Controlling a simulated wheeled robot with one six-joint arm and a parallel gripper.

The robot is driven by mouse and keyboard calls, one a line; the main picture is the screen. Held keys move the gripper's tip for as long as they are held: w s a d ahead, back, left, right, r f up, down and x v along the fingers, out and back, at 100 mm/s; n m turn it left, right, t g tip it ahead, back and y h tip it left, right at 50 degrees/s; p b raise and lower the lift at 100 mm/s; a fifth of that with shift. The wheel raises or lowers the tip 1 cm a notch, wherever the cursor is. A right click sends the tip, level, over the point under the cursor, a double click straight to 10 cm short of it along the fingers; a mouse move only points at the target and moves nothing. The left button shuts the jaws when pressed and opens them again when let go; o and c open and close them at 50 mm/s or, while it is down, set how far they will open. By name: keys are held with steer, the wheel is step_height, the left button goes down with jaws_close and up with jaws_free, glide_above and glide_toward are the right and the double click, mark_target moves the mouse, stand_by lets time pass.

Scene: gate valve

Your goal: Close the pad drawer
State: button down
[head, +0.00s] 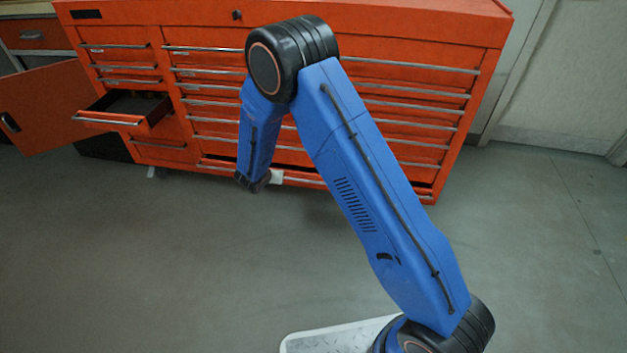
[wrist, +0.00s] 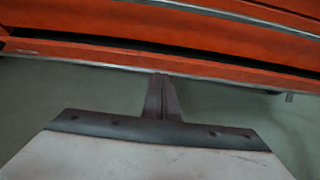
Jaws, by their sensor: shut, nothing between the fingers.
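Two drawers of the red tool chest stand out, and I cannot tell from their look which is the pad drawer. The wide bottom drawer (head: 216,166) is slightly out, with a dark gap above its front. In the wrist view this drawer front (wrist: 90,53) runs across, with a dark gap behind its top edge. A small left drawer (head: 108,119) is far out, with dark contents. My gripper (wrist: 161,78) is shut and empty, its tips at the bottom drawer's lower edge; contact is unclear. In the head view my arm mostly hides the gripper.
The red tool chest (head: 208,14) has several other drawers that look shut. A red cabinet door (head: 42,107) hangs open at far left, near the small drawer. Grey floor (head: 180,250) is clear in front of the chest. A pale wall (head: 560,95) stands at right.

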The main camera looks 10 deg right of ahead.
steer(key=s+d+f+m+g+y, duration=0.2)
steer(key=s+d+f+m+g, duration=0.15)
steer(key=s+d, duration=0.45)
steer(key=s+d+f+m+g+y, duration=0.1)
steer(key=s+d+f+m+g, duration=0.15)
steer(key=s+d+m, duration=0.45)
steer(key=s+d+r+m+t+y, duration=0.1)
steer(key=d+r+m+t, duration=0.1)
steer(key=d+r+m, duration=0.35)
steer(key=d+r+m+t+y, duration=0.2)
steer(key=d+m, duration=0.1)
steer(key=d, duration=0.6)
steer(key=w+f, duration=0.8)
steer(key=w, duration=0.1)
steer(key=shift+w, duration=0.25)
steer(key=shift+f, duration=0.1)
